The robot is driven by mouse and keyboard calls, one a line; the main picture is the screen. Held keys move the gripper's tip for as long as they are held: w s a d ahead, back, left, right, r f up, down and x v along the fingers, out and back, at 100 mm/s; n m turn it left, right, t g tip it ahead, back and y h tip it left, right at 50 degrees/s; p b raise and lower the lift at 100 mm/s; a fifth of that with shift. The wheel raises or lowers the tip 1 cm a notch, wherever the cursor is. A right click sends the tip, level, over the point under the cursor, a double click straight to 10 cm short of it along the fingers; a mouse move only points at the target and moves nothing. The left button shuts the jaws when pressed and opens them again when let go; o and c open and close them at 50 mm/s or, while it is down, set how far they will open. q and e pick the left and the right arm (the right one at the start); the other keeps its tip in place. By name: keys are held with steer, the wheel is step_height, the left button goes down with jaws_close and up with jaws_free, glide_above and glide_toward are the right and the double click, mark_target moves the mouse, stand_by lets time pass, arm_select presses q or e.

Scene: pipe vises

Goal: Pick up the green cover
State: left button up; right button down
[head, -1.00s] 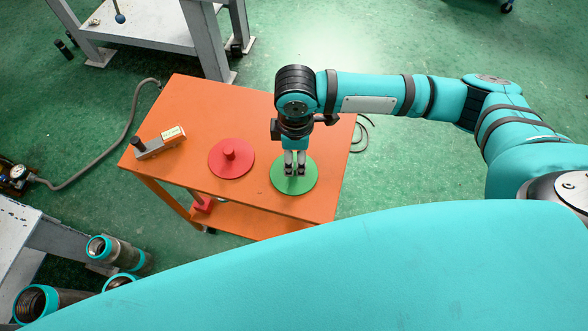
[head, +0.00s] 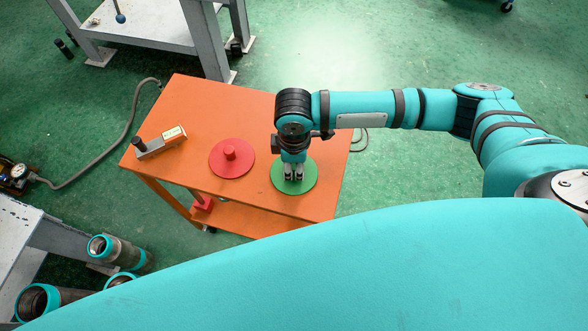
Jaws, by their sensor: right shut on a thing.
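The green cover (head: 279,183) is a flat round disc near the front right of the orange table (head: 215,105). My right gripper (head: 293,177) points down over the middle of the cover and is shut on it. The fingers and wrist hide the cover's centre, so the part they grip does not show. I cannot tell whether the cover is lifted or still rests on the table. My left gripper is not in view.
A red cover (head: 231,168) with a raised knob lies left of the green one. A small grey tool (head: 160,146) lies at the table's left. A grey workbench (head: 209,48) stands behind.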

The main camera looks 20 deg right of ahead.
stand_by(0.3)
steer(key=shift+r, duration=0.55)
steer(key=shift+s+r+b, duration=0.2)
steer(key=shift+s+r, duration=0.1)
steer(key=shift+r, duration=0.3)
steer(key=shift+s+r+b, duration=0.15)
steer(key=shift+s+r, duration=0.1)
steer(key=shift+r, duration=0.35)
steer(key=s+r+b, duration=0.1)
steer(key=s, duration=1.4)
steer(key=shift+r, duration=0.3)
